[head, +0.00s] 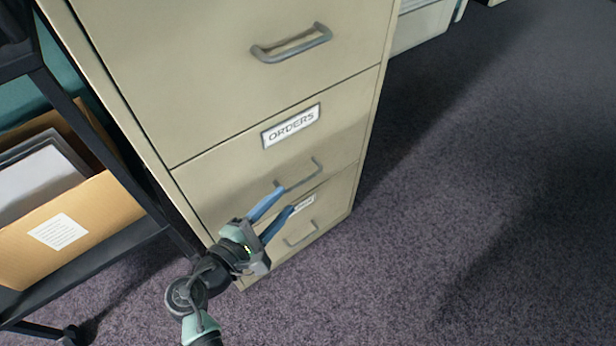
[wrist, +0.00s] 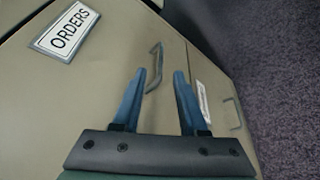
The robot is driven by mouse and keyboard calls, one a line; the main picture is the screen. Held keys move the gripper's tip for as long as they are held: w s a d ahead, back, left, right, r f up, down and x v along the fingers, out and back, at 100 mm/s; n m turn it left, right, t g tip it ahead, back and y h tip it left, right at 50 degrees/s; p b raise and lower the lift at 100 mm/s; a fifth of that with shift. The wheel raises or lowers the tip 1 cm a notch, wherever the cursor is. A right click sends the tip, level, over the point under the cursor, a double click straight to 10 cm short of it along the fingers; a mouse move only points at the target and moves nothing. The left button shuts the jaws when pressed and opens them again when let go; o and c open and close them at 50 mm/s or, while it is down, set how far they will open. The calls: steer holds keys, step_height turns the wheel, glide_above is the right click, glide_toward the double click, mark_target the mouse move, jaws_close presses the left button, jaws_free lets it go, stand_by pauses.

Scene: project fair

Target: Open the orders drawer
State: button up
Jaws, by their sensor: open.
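The orders drawer (head: 225,178) is in the beige filing cabinet (head: 150,60) and looks shut, its front level with the drawers around it. Its white ORDERS label (head: 290,126) also shows in the wrist view (wrist: 69,30). Its grey bar handle (head: 302,178) sits below the label. My gripper (head: 286,199) is open and empty at the handle's left end in the head view. In the wrist view the handle (wrist: 155,62) shows between the blue fingers, closer to the left one. I cannot tell whether the fingers reach around the bar.
Another drawer with a handle (head: 291,45) is above. A lower drawer has its own handle (head: 301,234) and a label partly hidden by my finger. A dark shelf cart (head: 125,180) with a cardboard box (head: 85,215) stands close at left. Carpet (head: 480,200) at right is clear.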

mark_target(302, 183)
steer(key=b+x, duration=0.3)
steer(key=x, duration=0.5)
steer(key=shift+f, duration=0.2)
steer(key=shift+w+d, duration=0.35)
steer(key=shift+w, duration=0.15)
jaws_close()
stand_by(0.6)
